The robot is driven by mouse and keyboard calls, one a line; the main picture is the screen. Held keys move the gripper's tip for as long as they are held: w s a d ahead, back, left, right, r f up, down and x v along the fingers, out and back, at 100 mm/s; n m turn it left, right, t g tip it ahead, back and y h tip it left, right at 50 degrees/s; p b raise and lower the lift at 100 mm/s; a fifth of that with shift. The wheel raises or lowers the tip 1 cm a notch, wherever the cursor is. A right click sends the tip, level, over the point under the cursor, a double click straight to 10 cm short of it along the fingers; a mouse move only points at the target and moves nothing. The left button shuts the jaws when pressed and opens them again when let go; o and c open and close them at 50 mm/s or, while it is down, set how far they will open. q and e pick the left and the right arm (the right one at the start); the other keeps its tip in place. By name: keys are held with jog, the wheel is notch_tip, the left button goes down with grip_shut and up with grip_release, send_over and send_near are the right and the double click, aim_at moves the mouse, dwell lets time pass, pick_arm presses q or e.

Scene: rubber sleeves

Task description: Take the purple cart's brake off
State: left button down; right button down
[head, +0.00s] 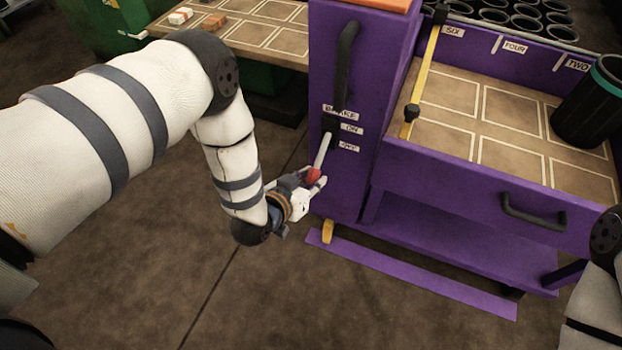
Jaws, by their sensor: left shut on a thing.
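The purple cart (342,185) stands in the middle and right of the head view. Its tall column carries labels reading BRAKE, ON and OFF (348,148). The brake lever (323,150) is a pale rod with a red knob (314,175). It points down and slightly left, and its knob is lower than the OFF label. My left gripper (316,184) is shut on the red knob, with its fingers partly hiding it. My right arm shows at the right edge, but its gripper is out of view.
A black handle (347,68) stands out above the lever. The cart's tray has a yellow bar (424,75), a dark cup (588,103) and a front handle (532,213). A brown-topped bench (250,30) is behind.

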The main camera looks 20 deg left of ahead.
pick_arm(q)
jog(key=shift+f, duration=0.15)
dwell(0.3)
jog(key=c, duration=1.3)
grip_release()
jog(key=v, duration=1.2)
jog(key=shift+s+f, duration=0.1)
